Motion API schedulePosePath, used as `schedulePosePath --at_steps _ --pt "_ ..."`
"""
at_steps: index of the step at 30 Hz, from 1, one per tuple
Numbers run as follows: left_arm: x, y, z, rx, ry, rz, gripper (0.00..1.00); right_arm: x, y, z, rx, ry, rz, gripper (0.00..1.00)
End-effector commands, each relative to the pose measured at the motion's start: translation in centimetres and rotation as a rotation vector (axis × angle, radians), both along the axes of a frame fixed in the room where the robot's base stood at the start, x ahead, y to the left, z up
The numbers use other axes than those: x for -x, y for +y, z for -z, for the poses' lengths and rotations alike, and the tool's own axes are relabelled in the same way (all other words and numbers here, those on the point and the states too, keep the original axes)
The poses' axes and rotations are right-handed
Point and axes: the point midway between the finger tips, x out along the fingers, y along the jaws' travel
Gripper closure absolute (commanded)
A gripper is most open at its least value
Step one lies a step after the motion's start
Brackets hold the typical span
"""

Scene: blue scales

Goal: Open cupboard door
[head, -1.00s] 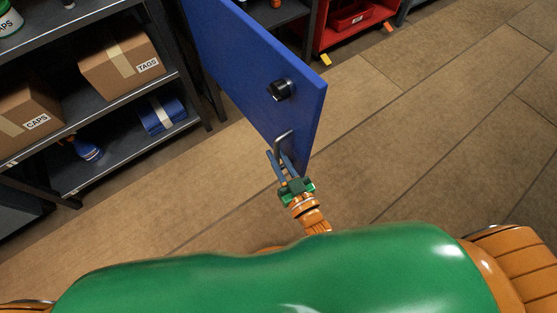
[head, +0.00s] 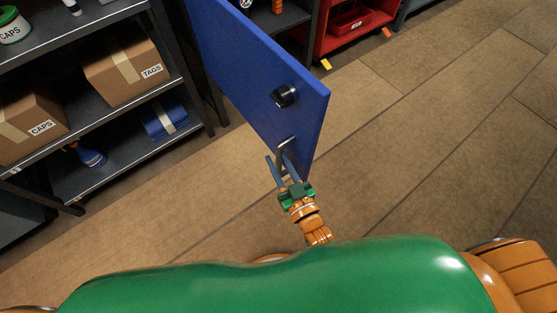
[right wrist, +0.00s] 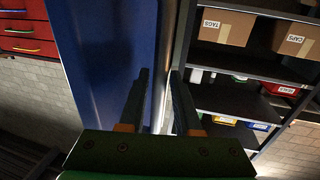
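The blue cupboard door (head: 262,75) stands swung out, its free edge toward me. It has a dark round knob (head: 285,95) and, below it, a grey bar handle (head: 284,146) near the lower corner. My right gripper (head: 275,159) is at this handle, its two fingers apart. One finger is beside the handle and the other overlaps it; I cannot tell whether they touch it. In the right wrist view the fingers (right wrist: 160,90) are also spread, with the blue door (right wrist: 110,50) at the left. My left gripper is not in view.
A red cabinet (head: 345,30) stands at the back. The brown floor (head: 430,140) to the right of the door is clear.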

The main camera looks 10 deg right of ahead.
Motion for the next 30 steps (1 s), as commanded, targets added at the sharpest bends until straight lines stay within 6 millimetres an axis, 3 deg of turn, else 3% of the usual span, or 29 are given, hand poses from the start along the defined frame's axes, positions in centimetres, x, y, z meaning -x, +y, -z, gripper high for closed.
schedulePosePath --at_steps 12,26,28,30 --pt "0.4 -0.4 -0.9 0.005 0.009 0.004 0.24 6.4 -1.9 0.0 0.001 0.000 -0.002 0.68" --pt "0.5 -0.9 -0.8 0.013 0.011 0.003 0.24 6.6 -2.1 0.3 0.004 0.008 -0.002 0.68" --pt "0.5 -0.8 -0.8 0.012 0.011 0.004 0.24 6.9 -2.4 2.3 0.027 0.080 -0.003 0.68" --pt "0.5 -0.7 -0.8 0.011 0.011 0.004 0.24 7.9 -3.3 6.8 0.079 0.244 -0.002 0.68"
